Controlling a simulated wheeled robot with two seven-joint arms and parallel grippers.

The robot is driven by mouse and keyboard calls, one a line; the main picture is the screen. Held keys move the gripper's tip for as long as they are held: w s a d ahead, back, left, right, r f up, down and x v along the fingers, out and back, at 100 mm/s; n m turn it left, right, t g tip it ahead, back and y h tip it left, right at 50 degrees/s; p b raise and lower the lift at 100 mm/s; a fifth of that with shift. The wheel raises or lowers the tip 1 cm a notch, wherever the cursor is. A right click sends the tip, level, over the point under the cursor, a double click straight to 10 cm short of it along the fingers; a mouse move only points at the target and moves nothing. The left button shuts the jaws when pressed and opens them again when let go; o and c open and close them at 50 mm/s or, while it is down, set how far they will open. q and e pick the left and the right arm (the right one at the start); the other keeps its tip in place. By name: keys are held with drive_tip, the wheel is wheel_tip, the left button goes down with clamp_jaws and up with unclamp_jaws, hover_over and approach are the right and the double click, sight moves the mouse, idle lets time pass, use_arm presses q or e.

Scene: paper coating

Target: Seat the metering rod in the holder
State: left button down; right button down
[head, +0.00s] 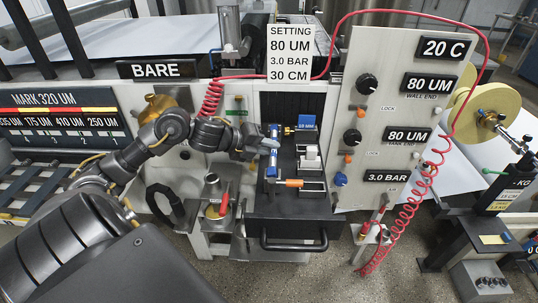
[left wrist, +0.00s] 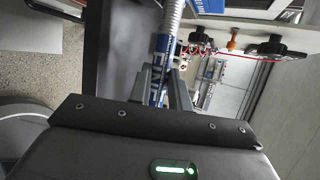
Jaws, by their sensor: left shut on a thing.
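My left gripper (head: 262,146) is shut on the metering rod (head: 273,157), a slim silver and blue piece standing roughly along the left side of the open black drawer. In the left wrist view the rod shows a ribbed silver length (left wrist: 172,17) and a blue-and-white lettered band (left wrist: 160,68) between the fingers (left wrist: 161,90). The drawer (head: 290,208) holds a white fitting (head: 311,158) and a small blue lettered block (head: 306,122). I cannot tell which part is the holder, or whether the rod touches it. My right gripper is not in view.
An orange-handled part (head: 292,183) lies just right of the rod's near end. A grey control panel (head: 390,110) with knobs stands to the right, with a red coiled hose (head: 412,205) hanging. A metal cup (head: 213,187) stands on a shelf left of the drawer.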

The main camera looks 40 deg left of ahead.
use_arm(q)
drive_tip(key=shift+f, duration=0.5)
drive_tip(key=c, duration=1.7)
unclamp_jaws()
drive_tip(key=shift+a, duration=0.1)
drive_tip(key=shift+o, duration=1.3)
drive_tip(key=shift+a, duration=0.2)
drive_tip(key=shift+o, duration=0.7)
drive_tip(key=shift+s+a, duration=0.1)
drive_tip(key=shift+r, duration=0.1)
drive_tip(key=shift+d, duration=0.2)
drive_tip(key=b+v, duration=0.3)
drive_tip(key=v, duration=0.9)
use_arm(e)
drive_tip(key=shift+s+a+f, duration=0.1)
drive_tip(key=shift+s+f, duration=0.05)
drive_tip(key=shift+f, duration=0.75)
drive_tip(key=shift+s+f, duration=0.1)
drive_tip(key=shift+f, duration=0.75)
